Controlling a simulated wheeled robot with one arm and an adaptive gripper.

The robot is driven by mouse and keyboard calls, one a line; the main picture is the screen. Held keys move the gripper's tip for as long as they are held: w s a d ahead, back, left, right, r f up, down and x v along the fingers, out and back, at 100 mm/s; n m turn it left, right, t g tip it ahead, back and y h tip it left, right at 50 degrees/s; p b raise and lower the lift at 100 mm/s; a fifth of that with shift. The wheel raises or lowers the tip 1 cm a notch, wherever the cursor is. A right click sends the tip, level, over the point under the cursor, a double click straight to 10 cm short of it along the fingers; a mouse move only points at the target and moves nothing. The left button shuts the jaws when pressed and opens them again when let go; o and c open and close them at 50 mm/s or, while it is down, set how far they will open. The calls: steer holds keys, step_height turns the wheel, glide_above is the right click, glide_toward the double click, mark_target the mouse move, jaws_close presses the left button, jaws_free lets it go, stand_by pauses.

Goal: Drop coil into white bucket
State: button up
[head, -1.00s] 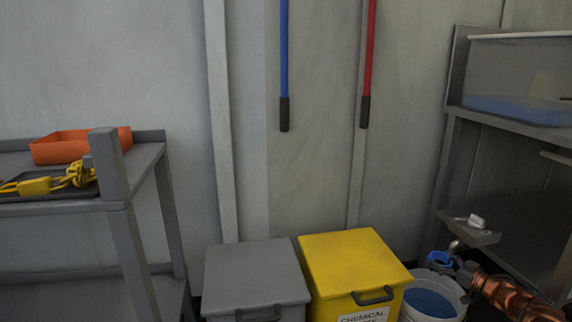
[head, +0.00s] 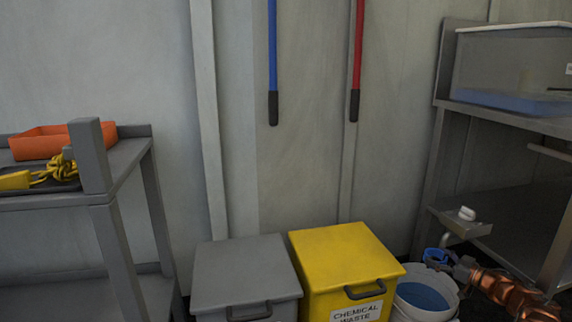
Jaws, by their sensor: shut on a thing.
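The white bucket (head: 441,314) stands on the floor at the lower right in the head view, with blue liquid showing inside. The blue coil (head: 434,256) is at the bucket's far rim, above and behind the liquid. My gripper (head: 443,262) is small and partly hidden at the end of my copper-coloured arm, which reaches in from the right. It is shut on the coil. I cannot tell whether the coil touches the rim.
A yellow chemical waste bin (head: 344,256) stands close left of the bucket, with a grey bin (head: 245,272) beside it. A grey shelf unit (head: 545,240) rises behind and to the right. A grey table (head: 126,160) with an orange tray (head: 37,143) is at left.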

steer(key=shift+f+b, duration=0.7)
steer(key=shift+f, duration=0.85)
steer(key=o, duration=1.2)
